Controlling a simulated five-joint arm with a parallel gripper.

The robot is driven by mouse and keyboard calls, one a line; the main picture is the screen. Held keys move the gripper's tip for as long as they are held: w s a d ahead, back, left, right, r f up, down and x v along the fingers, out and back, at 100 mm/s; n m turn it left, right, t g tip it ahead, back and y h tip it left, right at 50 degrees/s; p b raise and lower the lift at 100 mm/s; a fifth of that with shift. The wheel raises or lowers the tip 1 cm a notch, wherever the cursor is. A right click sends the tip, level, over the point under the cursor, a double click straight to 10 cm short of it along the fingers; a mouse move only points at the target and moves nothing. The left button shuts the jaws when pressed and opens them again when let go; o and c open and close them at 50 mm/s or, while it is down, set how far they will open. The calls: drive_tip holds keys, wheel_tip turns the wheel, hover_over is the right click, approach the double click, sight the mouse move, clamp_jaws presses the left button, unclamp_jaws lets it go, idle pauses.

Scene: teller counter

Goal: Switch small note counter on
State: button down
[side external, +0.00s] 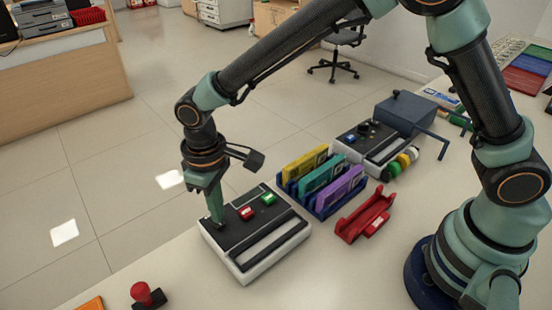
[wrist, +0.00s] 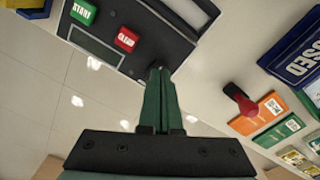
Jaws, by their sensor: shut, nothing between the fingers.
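The small note counter (side external: 272,258) is a white box with a black top near the counter's front edge. On its top are a red button (side external: 247,213) and a green button (side external: 268,199). In the wrist view the green button (wrist: 82,11) reads START and the red button (wrist: 126,39) seems to read CLEAR. My gripper (side external: 216,222) is shut and empty, pointing down at the left end of the black top. In the wrist view its fingertips (wrist: 159,72) cover that spot, so the switch there is hidden. I cannot tell whether they touch it.
A rack of yellow, teal and purple blocks (side external: 325,185) stands to the right, with a red holder (side external: 365,215) beside it. Another machine (side external: 368,145) is behind. A red-knobbed stamp (side external: 147,294) stands at the front left. Counter in front of the note counter is clear.

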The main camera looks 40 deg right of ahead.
drive_tip(key=shift+f, duration=0.95)
idle(0.5)
drive_tip(key=shift+r, duration=3.55)
drive_tip(key=shift+d+r, duration=0.1)
drive_tip(key=d+r+m+t, duration=0.2)
drive_tip(key=d+r+m, duration=0.1)
drive_tip(key=d+r, duration=0.8)
drive_tip(key=s+d+m+t, duration=0.1)
drive_tip(key=s+d, duration=0.3)
drive_tip(key=d, duration=0.3)
drive_tip(key=s+d+m+t, duration=0.2)
drive_tip(key=s+d, duration=0.2)
drive_tip(key=d, duration=0.4)
drive_tip(key=shift+s+d+r+t, duration=0.15)
drive_tip(key=shift+s+r+t, duration=0.1)
drive_tip(key=shift+r+t, duration=0.1)
